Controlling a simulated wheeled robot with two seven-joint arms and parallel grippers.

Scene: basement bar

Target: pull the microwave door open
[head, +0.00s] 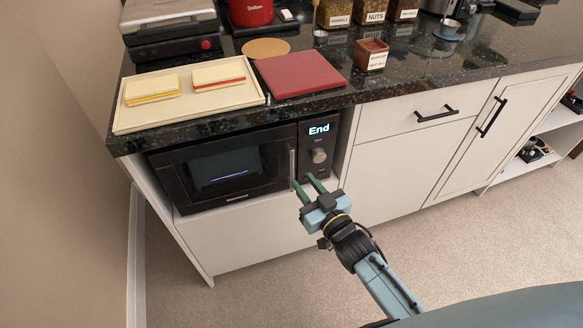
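The black microwave (228,168) sits in a niche of the white cabinet under the counter, and its door looks shut. A silver vertical handle (292,166) is on the door's right edge. The panel beside it shows "End" (319,130) above a round knob (318,155). My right gripper (303,179) is in front of the microwave's lower right part, its green fingers apart with nothing seen between them. The left finger's tip is by the handle's lower end; I cannot tell whether they touch. My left gripper is not in view.
On the dark counter above are a cream tray (135,123) with two sandwiches, a red board (300,73), a sandwich press (170,30) and several jars. A drawer handle (437,113) and a cabinet handle (491,117) stick out at right. The carpeted floor in front is clear.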

